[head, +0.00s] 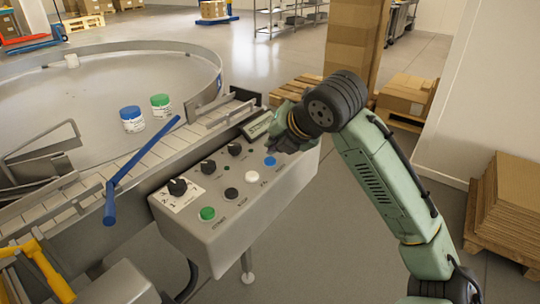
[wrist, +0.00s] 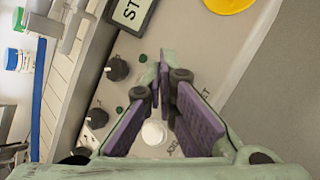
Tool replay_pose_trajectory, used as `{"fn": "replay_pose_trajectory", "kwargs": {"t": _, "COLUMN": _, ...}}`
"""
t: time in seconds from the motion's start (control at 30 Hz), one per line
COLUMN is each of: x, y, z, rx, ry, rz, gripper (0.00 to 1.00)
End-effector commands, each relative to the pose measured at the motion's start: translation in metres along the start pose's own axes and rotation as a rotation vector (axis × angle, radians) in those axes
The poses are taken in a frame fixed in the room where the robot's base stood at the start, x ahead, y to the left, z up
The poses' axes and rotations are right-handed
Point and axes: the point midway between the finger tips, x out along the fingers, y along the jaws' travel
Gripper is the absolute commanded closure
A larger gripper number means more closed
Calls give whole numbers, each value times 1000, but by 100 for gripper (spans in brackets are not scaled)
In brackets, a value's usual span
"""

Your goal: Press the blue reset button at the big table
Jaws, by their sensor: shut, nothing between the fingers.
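The blue button (head: 270,161) is at the right end of the button row on the grey control panel (head: 205,238) beside the big round table (head: 120,75). My gripper (head: 268,151) is over the panel, with its fingers just above and beside the blue button in the head view. I cannot tell whether they touch it. In the wrist view my gripper (wrist: 166,72) has its purple-padded fingers angled together at the tips, shut and empty. The blue button is not visible there. The white button (wrist: 154,132) shows between the fingers.
White (head: 252,177), black (head: 231,193) and green (head: 208,213) buttons continue leftward along the panel. Black knobs (head: 178,187) sit behind them. A yellow round part (wrist: 228,4) is at the panel's end. Blue-lidded (head: 132,120) and green-lidded (head: 160,106) jars stand on the table.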

Motion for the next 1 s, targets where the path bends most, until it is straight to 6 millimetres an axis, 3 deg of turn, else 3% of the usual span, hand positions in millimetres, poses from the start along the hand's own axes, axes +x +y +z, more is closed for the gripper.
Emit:
{"fn": "replay_pose_trajectory", "kwargs": {"t": 0.37, "x": -2, "y": 2, "z": 2, "rx": 0, "ry": -1, "rz": 0, "gripper": 100}}
{"fn": "replay_pose_trajectory", "kwargs": {"t": 1.0, "x": -36, "y": 26, "z": 27, "rx": 1, "ry": -1, "rz": 1, "gripper": 100}}
